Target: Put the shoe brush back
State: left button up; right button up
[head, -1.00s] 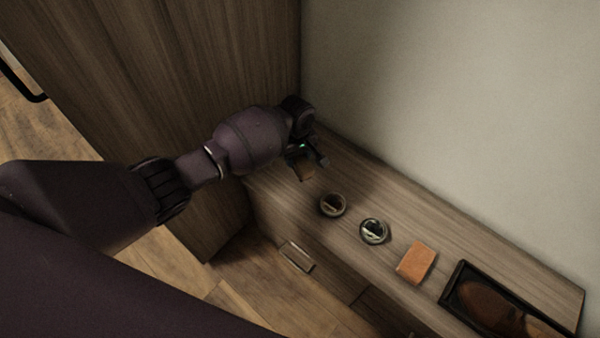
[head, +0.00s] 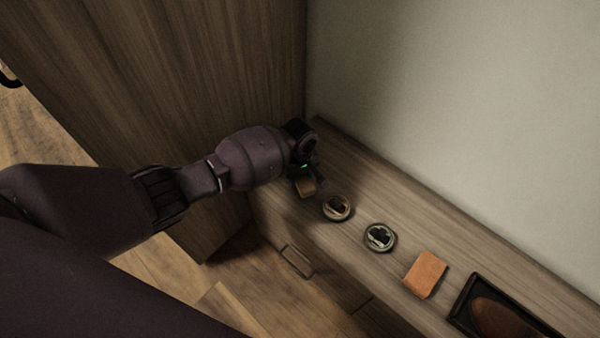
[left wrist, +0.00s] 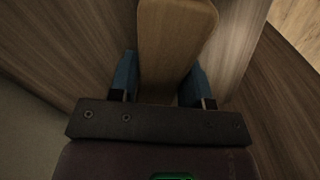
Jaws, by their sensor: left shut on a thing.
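The shoe brush, of which a tan wooden body shows, is between the blue fingers of my left gripper in the left wrist view (left wrist: 168,50). In the head view the brush (head: 306,187) shows as a small brown piece just below my left gripper (head: 308,178), near the far left end of the bench. The left gripper is shut on it. I cannot tell whether the brush touches the bench top. Its bristles are not clearly visible. My right gripper is not in view.
On the bench (head: 345,160) stand two round tins (head: 337,207) (head: 380,237), an orange cloth or block (head: 425,274) and a black tray (head: 462,311) with a brown shoe (head: 500,322). A tall wooden panel (head: 190,70) rises left; a wall (head: 460,110) stands behind.

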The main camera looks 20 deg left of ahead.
pick_arm(q)
jog(key=shift+f, duration=0.1)
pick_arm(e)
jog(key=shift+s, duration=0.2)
pick_arm(q)
jog(key=o, duration=0.9)
jog(key=shift+f, duration=0.1)
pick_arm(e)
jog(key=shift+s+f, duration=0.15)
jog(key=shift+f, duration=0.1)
pick_arm(q)
jog(key=r, duration=0.1)
jog(key=r+p, duration=0.1)
jog(key=r, duration=0.2)
jog(key=shift+w+r+p, duration=0.25)
jog(key=shift+r+p, duration=0.1)
notch_tip(320, 180, up, 8)
jog(key=p, duration=0.3)
jog(key=shift+s+f, duration=0.15)
jog(key=shift+s, duration=0.1)
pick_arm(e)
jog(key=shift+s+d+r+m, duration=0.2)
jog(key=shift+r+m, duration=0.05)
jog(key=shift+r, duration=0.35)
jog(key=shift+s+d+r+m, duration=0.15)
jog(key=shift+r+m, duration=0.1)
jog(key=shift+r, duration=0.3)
